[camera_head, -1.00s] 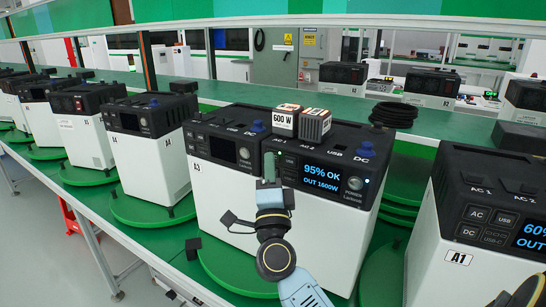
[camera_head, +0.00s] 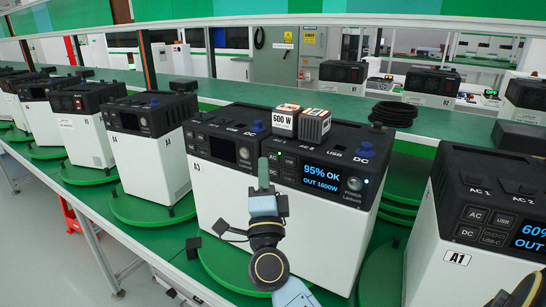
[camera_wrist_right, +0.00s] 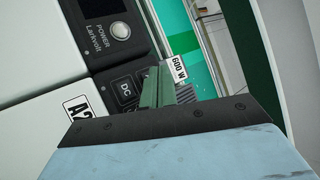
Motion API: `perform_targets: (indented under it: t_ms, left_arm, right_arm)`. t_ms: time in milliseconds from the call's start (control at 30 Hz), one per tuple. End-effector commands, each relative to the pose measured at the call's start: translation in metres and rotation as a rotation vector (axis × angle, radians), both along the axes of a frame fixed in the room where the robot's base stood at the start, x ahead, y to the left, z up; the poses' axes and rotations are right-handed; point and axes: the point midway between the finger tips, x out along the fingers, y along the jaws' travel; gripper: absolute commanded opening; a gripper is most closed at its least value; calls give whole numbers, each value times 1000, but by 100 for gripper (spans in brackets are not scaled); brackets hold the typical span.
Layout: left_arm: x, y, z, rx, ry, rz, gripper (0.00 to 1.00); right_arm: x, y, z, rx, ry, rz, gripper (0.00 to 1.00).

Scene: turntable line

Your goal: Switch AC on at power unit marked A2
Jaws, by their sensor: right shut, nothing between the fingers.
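The power unit A2 (camera_head: 310,230) stands in the middle of the head view beside unit A3. My left gripper is out of view.
Unit A3 (camera_head: 213,195) adjoins on the left and unit A1 (camera_head: 450,225) stands apart on the right. A 600 W cube (camera_head: 285,122) and another cube (camera_head: 314,125) sit on top. A black cable coil (camera_head: 393,114) lies behind.

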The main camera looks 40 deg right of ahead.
Motion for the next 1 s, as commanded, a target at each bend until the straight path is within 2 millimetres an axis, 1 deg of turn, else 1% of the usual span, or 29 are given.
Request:
perform_targets:
  t_ms: [200, 400, 533, 1000]
  left_arm:
    - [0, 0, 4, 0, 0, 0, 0]
    - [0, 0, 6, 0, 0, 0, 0]
    - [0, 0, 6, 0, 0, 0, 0]
    - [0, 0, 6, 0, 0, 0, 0]
  right_arm:
    - [-9, 21, 1, 2, 0, 2, 0]
    - [-15, 36, 1, 2, 0, 0, 0]
    - [-16, 38, 1, 1, -1, 0, 0]
    - [-16, 38, 1, 1, -1, 0, 0]
